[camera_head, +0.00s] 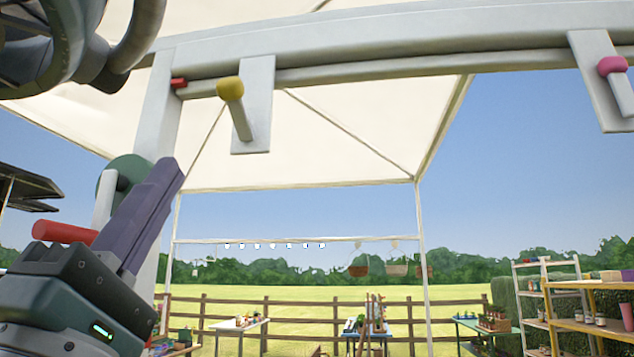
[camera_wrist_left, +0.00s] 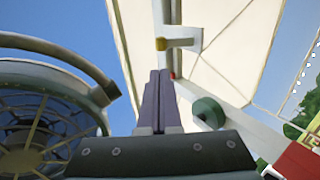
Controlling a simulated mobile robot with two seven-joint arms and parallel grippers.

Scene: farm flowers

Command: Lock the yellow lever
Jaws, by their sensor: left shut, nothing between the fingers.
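The yellow lever (camera_head: 231,89) has a yellow knob on a pale shaft. It sits on a light grey plate (camera_head: 262,80) hanging from the grey overhead beam. In the head view its shaft slants down and slightly right from the knob. The yellow knob also shows in the left wrist view (camera_wrist_left: 160,44), just beyond the fingertips. My left gripper (camera_head: 172,172) is below and left of the lever, its purple fingers shut and empty, pointing up and apart from the lever. The fingers also show in the left wrist view (camera_wrist_left: 159,74). My right gripper is not in view.
A pink-knobbed lever (camera_head: 612,66) is on the beam (camera_head: 400,45) at far right. A small red piece (camera_head: 179,83) is left of the yellow knob. A green disc (camera_head: 122,170) is on the post beside my fingers. A dark round fan-like thing (camera_wrist_left: 45,125) is left in the wrist view.

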